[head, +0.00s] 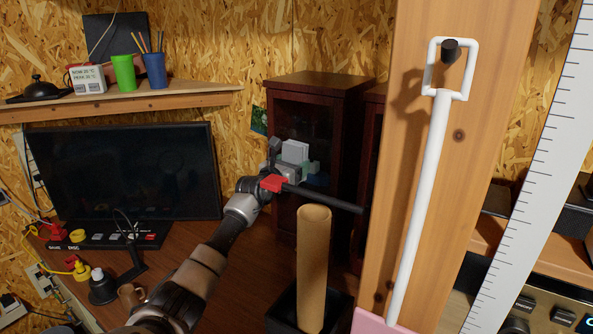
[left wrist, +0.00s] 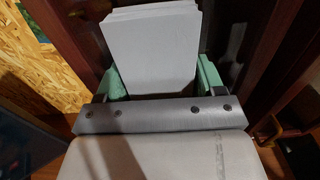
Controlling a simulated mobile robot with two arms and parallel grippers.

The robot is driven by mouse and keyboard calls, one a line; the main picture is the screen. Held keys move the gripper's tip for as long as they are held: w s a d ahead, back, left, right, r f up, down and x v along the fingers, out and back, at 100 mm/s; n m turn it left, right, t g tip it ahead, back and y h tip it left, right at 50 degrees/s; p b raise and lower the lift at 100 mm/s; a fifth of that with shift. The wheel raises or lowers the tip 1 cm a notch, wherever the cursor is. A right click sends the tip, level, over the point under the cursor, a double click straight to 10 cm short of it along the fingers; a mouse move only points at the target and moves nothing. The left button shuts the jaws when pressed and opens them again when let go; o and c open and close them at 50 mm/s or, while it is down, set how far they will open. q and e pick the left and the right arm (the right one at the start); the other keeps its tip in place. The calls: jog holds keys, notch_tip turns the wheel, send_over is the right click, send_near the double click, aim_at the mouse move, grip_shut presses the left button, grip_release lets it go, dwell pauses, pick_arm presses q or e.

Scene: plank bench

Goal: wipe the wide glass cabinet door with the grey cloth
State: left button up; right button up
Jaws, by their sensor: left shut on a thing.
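My left gripper (head: 300,163) is shut on the grey cloth (head: 295,150), a folded, pale grey pad. In the left wrist view the cloth (left wrist: 150,45) stands out between the green finger pads, with its layered top edge showing. The gripper is in front of a dark wooden cabinet with a glass door (head: 306,118). The cloth covers part of the glass from the head camera. I cannot tell whether the cloth touches the glass. In the left wrist view, dark wooden frame (left wrist: 265,50) shows beside the cloth. My right gripper is not in view.
A cardboard tube (head: 313,270) stands in a black bin (head: 282,316) close to my left arm. A wooden post (head: 398,130) with a hanging white-handled tool (head: 428,180) hides the right side of the cabinet area. A dark monitor (head: 135,170) stands left on the bench.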

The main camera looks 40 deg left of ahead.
pick_arm(q)
jog(key=a+b, duration=0.3)
jog(key=shift+s+a+f, duration=0.15)
jog(key=shift+s+f, duration=0.05)
jog(key=shift+f, duration=0.05)
jog(key=shift+a+r+b, duration=0.2)
jog(key=shift+a+b, duration=0.15)
jog(key=shift+a, duration=0.15)
jog(key=s+p, duration=0.4)
jog(key=s, duration=0.2)
jog(key=shift+d+p, duration=0.35)
jog(key=shift+p, duration=0.05)
jog(key=shift+s, duration=0.1)
